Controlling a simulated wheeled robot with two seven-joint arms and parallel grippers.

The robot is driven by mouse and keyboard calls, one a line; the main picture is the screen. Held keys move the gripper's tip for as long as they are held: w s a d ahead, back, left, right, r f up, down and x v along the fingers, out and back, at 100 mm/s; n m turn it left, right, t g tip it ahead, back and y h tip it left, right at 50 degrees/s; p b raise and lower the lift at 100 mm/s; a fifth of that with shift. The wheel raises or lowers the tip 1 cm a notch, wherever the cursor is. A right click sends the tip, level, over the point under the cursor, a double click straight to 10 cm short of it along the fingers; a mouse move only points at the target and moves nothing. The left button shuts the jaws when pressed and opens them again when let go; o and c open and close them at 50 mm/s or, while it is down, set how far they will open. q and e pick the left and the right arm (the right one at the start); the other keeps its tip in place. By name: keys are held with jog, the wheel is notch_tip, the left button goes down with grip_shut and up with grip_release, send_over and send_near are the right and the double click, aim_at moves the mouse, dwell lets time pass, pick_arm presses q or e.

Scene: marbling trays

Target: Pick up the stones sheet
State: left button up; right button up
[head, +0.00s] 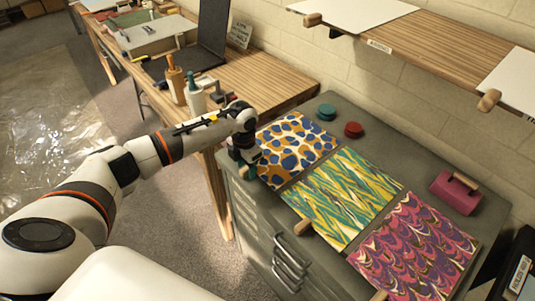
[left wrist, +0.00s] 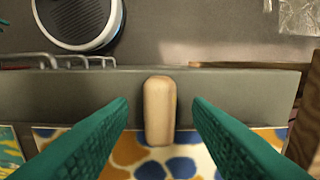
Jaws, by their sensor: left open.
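The stones sheet (head: 296,146), white with blue and orange-yellow blobs, lies flat at the far left of the grey cabinet top. Its near part also shows at the bottom of the left wrist view (left wrist: 182,152). A pale wooden tab (left wrist: 159,110) sits at its front edge and sticks out past the cabinet edge. My left gripper (head: 244,172) is at that edge. Its teal fingers are open, one on each side of the tab, with a gap on both sides. My right gripper is not in view.
A green-yellow sheet (head: 343,194) and a purple-pink sheet (head: 415,248) lie beside it. Teal (head: 326,111) and red (head: 353,129) round items and a magenta block (head: 455,193) stand behind. A wooden shelf (head: 440,47) overhangs the back. A wooden table (head: 262,83) adjoins at left.

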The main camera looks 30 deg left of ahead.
pick_arm(q)
jog(key=shift+f, duration=0.2)
grip_shut()
